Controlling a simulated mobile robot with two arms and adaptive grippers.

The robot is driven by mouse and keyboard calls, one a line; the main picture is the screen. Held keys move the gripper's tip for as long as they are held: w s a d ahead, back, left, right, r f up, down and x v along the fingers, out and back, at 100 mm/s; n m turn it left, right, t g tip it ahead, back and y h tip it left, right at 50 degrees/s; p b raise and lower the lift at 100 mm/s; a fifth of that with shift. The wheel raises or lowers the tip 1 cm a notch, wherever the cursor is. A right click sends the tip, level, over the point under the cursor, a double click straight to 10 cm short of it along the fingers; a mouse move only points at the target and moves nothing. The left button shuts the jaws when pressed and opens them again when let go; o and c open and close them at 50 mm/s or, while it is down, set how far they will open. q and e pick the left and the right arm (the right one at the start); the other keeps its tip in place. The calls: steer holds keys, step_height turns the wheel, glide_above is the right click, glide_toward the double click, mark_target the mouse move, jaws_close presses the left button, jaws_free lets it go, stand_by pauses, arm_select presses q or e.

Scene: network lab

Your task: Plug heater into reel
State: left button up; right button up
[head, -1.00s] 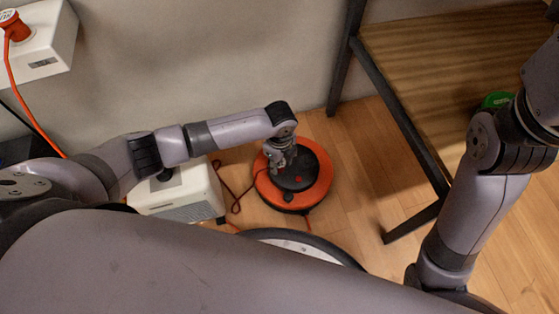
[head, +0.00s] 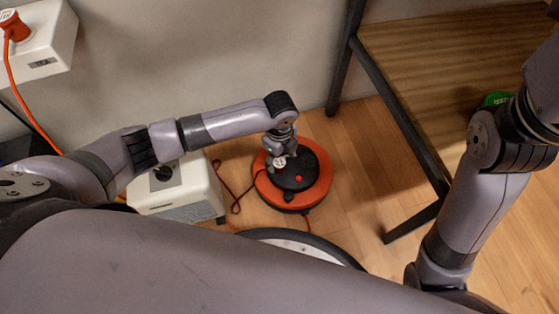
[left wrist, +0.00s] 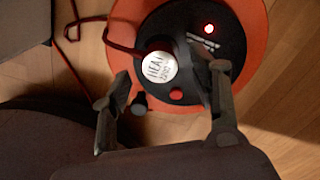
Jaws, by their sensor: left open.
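The orange reel (head: 320,190) with a black hub lies on the floor; it also shows in the left wrist view (left wrist: 252,22). The heater plug (left wrist: 160,67), with a round white face marked "HEAT" and a dark red cord, sits on the hub, and it shows small in the head view (head: 279,162). I cannot tell how deep it sits. My left gripper (left wrist: 170,84) is open just above the hub, its fingers apart on either side of the plug. The white heater (head: 190,198) stands left of the reel, partly behind my left arm. My right gripper is out of view.
A red light (left wrist: 208,28) glows on the hub, and a red button (left wrist: 176,94) is near the plug. A wooden table (head: 430,60) with dark legs stands at right. A white wall box (head: 45,45) with an orange plug is at upper left.

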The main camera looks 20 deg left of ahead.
arm_select(q)
step_height(320, 180, up, 8)
steer(key=shift+r, duration=0.25)
stand_by(0.5)
